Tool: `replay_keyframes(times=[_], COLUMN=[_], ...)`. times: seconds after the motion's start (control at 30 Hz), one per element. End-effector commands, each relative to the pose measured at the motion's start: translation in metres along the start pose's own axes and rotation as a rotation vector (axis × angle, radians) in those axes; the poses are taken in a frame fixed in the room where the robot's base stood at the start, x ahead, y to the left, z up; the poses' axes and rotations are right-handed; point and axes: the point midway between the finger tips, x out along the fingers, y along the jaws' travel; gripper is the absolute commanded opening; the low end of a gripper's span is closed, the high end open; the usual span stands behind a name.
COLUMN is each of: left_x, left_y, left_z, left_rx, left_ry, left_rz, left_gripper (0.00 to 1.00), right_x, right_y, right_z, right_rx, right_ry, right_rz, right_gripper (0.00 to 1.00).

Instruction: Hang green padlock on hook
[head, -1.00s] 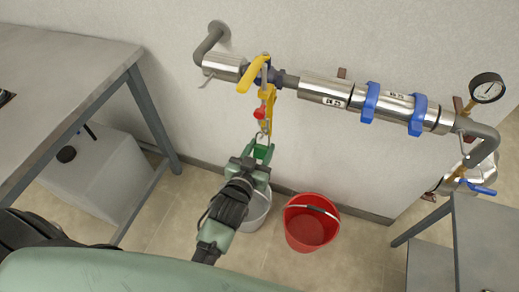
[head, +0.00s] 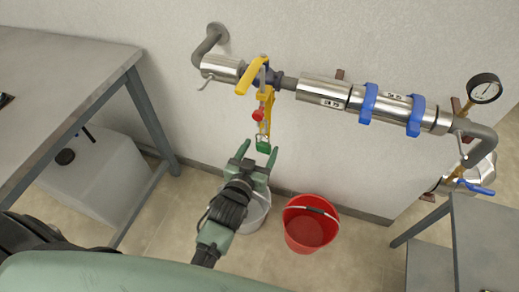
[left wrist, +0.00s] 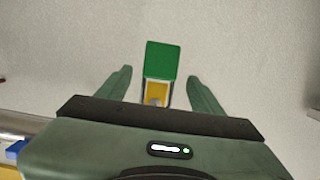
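The green padlock (head: 262,145) hangs at the lower end of a yellow and red lockout piece (head: 260,114) below the yellow valve handle (head: 250,77). How its shackle sits on the hook is too small to tell. My left gripper (head: 259,148) is open, just below and around the padlock, with its fingers spread. In the left wrist view, the padlock's green body (left wrist: 163,60) lies between and beyond the two fingers with gaps on both sides. Yellow parts show below it there. My right gripper is not in view.
A steel pipe with blue clamps (head: 368,103) and a gauge (head: 485,88) runs along the wall. A red bucket (head: 310,230) and a grey bucket (head: 256,214) stand on the floor below. Tables stand at left (head: 60,70) and right (head: 480,228).

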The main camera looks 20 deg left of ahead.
Motion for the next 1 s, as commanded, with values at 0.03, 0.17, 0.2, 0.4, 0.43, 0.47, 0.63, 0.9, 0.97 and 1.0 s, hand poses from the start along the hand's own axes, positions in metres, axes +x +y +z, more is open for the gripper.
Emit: replay_keyframes(times=[0.03, 0.17, 0.2, 0.4, 0.43, 0.47, 0.63, 0.9, 0.97, 1.0], left_x=[0.000, -0.005, -0.010, -0.044, -0.049, -0.054, -0.073, -0.078, -0.076, -0.075], left_y=[0.000, 0.000, 0.000, 0.000, 0.000, 0.000, 0.000, 0.001, 0.003, 0.005], left_z=[0.001, 0.001, 0.001, 0.002, 0.002, 0.001, 0.001, 0.003, 0.012, 0.024], left_rx=[0.000, 0.000, 0.000, -0.001, -0.001, -0.001, 0.000, 0.001, 0.003, 0.005], left_ry=[-0.002, -0.002, -0.002, -0.004, -0.004, -0.003, -0.001, -0.005, -0.022, -0.045], left_rz=[0.000, 0.000, 0.000, 0.000, 0.000, -0.001, 0.000, 0.002, 0.007, 0.014], left_gripper=[0.67, 0.67, 0.67, 0.67, 0.67, 0.67, 0.67, 0.67, 0.67, 0.67], right_x=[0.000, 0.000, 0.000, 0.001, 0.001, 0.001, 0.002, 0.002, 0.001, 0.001], right_y=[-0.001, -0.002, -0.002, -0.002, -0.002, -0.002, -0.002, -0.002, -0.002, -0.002], right_z=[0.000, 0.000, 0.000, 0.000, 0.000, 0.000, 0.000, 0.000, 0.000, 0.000], right_rx=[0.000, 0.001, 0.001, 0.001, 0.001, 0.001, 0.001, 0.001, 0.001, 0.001], right_ry=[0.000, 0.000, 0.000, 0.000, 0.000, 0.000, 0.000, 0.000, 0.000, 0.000], right_rz=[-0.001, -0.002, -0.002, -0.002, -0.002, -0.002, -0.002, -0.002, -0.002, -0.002], right_gripper=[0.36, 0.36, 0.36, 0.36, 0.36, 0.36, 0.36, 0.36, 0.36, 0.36])
